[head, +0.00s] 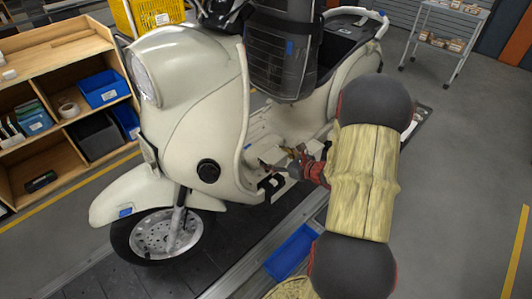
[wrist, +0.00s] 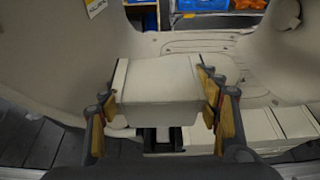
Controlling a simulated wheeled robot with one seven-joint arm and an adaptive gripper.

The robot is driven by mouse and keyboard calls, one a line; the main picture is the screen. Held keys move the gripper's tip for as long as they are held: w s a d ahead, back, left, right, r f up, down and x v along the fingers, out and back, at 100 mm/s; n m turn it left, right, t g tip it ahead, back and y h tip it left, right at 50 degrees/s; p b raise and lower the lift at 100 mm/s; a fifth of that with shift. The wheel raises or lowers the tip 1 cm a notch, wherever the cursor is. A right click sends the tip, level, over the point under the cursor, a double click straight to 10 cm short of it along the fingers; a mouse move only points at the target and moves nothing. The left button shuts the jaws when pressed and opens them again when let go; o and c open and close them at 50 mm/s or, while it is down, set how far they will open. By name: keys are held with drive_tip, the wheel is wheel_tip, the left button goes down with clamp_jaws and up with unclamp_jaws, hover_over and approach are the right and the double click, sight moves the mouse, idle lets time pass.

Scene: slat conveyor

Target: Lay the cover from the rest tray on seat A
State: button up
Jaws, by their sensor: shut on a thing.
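My gripper (wrist: 162,108) is shut on a cream, box-shaped cover (wrist: 155,80), with tan finger pads on its left and right sides. The cover is held roughly level in front of the scooter's footboard. Below it a dark recess with a pale rim (wrist: 162,140) shows; the cover hides part of it, and I cannot tell whether they touch or whether this is seat A. In the head view my gripper (head: 301,163) is low at the scooter's footboard, and the cover is hard to make out there. A blue tray (head: 292,254) lies empty beside the scooter.
The cream scooter (head: 190,110) stands on the dark slat conveyor (head: 95,285). Its body walls flank the gripper. Pale blocks (wrist: 257,130) sit right of the recess. A wooden shelf (head: 70,40) with blue bins is at left.

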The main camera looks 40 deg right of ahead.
drive_tip(key=shift+f+b, duration=1.35)
drive_tip(key=shift+f, duration=0.6)
drive_tip(key=shift+s+f, duration=0.15)
drive_tip(key=shift+f, duration=0.1)
